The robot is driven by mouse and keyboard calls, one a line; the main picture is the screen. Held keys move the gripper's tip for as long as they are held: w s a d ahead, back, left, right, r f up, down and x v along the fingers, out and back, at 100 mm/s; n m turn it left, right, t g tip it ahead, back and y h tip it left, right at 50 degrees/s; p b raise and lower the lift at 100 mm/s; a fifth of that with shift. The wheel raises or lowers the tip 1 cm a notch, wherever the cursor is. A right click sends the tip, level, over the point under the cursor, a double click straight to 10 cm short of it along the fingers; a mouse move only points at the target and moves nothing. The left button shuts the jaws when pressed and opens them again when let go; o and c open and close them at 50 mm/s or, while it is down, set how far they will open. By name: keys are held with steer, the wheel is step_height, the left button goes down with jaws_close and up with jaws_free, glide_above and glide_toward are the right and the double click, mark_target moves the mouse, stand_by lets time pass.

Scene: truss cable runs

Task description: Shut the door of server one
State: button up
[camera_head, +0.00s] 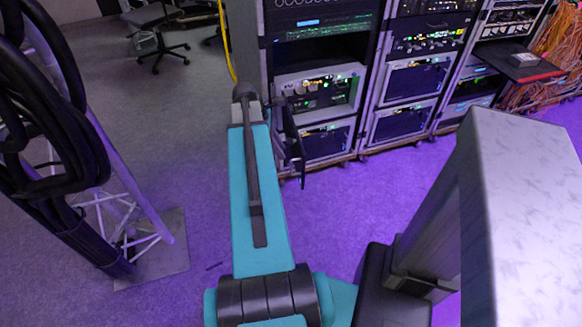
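The server cases have no number that I can read. One light grey server (357,92) in the left rack has its front uncovered, with green lights showing inside. A narrow dark panel (293,145) stands out from the left side of this front, seen nearly edge-on; it looks like its door, swung open. My teal arm reaches toward the rack, and its dark far end is just left of the panel. The gripper's fingers cannot be made out against the dark parts there. Whether they touch the panel is unclear.
More racks stand to the right, with dark-fronted servers (415,80) and a pull-out shelf (520,62). A truss tower (160,220) with thick black cables (40,110) stands at left. A yellow cable (226,45) hangs beside the left rack. The floor before the racks is clear.

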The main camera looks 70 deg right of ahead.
mark_target(291, 167)
steer(key=shift+x, duration=5.55)
jaws_close()
